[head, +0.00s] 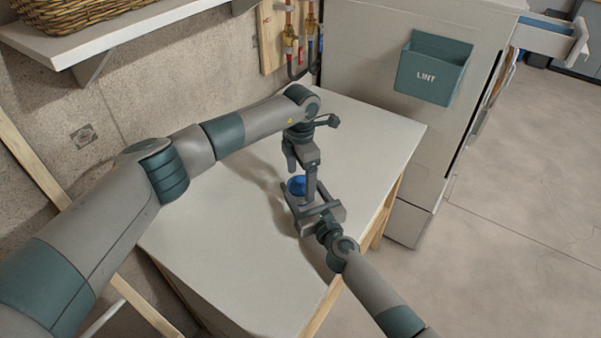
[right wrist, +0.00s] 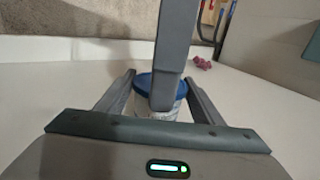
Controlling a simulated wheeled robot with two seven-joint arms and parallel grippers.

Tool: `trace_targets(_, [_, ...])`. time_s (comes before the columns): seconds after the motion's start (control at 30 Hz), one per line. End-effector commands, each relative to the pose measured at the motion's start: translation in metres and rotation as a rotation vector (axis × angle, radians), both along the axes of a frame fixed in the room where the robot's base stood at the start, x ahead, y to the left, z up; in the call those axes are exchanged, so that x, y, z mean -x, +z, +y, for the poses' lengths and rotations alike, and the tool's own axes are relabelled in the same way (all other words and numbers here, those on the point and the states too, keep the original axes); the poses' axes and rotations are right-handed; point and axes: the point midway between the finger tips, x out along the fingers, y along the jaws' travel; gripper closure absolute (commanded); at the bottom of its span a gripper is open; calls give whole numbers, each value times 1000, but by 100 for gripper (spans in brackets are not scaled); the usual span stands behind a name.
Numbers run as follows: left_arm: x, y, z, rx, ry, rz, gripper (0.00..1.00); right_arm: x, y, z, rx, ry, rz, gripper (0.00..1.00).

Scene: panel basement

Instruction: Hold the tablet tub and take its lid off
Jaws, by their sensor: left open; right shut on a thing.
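The tablet tub stands on the white bench, and its blue lid (head: 297,185) is on top. In the right wrist view the lid (right wrist: 146,82) sits on the pale tub body (right wrist: 181,108). My right gripper (head: 291,199) is shut on the tub, one finger on each side, low at the bench. My left gripper (head: 301,180) is open and points down from above, with a finger in front of the lid and tub. That finger hides part of both. I cannot tell whether the left fingers touch the lid.
The white bench top (head: 215,225) is clear to the left. A small dark red item (right wrist: 202,63) lies behind the tub. A teal lint bin (head: 433,68) hangs on the cabinet at right. A shelf with a basket (head: 75,22) juts out upper left. Pipes (head: 289,40) run up the back wall.

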Motion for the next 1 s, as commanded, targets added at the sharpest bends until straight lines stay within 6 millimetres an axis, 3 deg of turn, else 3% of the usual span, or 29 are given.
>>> trace_targets(0.2, [0, 0, 0, 0, 0, 0, 17, 0, 0, 0, 0, 0, 0, 79])
trace_targets(0.27, [0, 0, 0, 0, 0, 0, 29, 0, 0, 0, 0, 0, 0, 79])
trace_targets(0.4, [0, 0, 0, 0, 0, 0, 62, 0, 0, 0, 0, 0, 0, 79])
trace_targets(0.43, [0, 0, 0, 0, 0, 0, 66, 0, 0, 0, 0, 0, 0, 79])
trace_targets(1.0, [-1, 15, -1, 2, -1, -2, 66, 1, -4, -2, 4, -2, 6, 79])
